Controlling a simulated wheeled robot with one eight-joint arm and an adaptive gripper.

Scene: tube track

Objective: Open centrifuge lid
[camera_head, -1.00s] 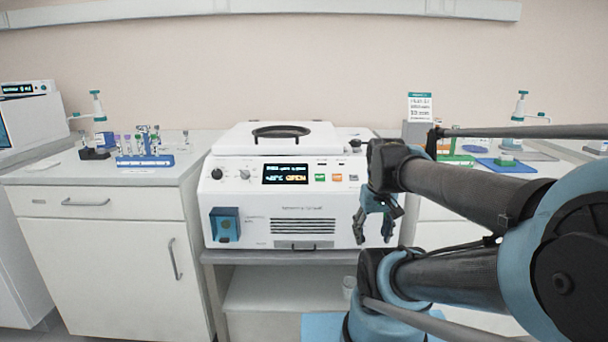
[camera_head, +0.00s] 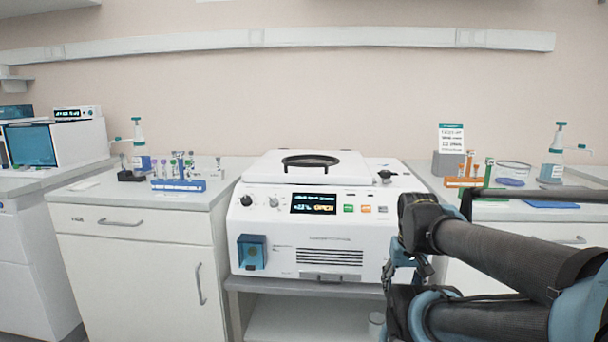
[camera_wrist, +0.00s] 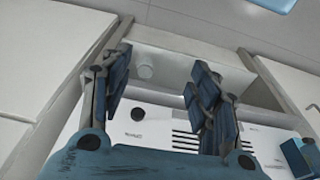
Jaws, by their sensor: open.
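The white centrifuge (camera_head: 270,236) stands on a grey shelf between two cabinets in the head view. The front has a lit display (camera_head: 313,204), knobs and small coloured buttons. My gripper (camera_head: 413,270) is at the lower right of the centrifuge front, partly hidden by my arm. In the wrist view, my gripper (camera_wrist: 160,88) has its two blue-grey fingers wide apart and nothing between them. The vented front of the centrifuge (camera_wrist: 150,122) shows behind them.
The left cabinet (camera_head: 135,262) carries a blue tube rack (camera_head: 178,186) and a dispenser bottle (camera_head: 138,150). The right counter holds an orange rack (camera_head: 464,182), a bottle (camera_head: 553,160) and a sign (camera_head: 451,140).

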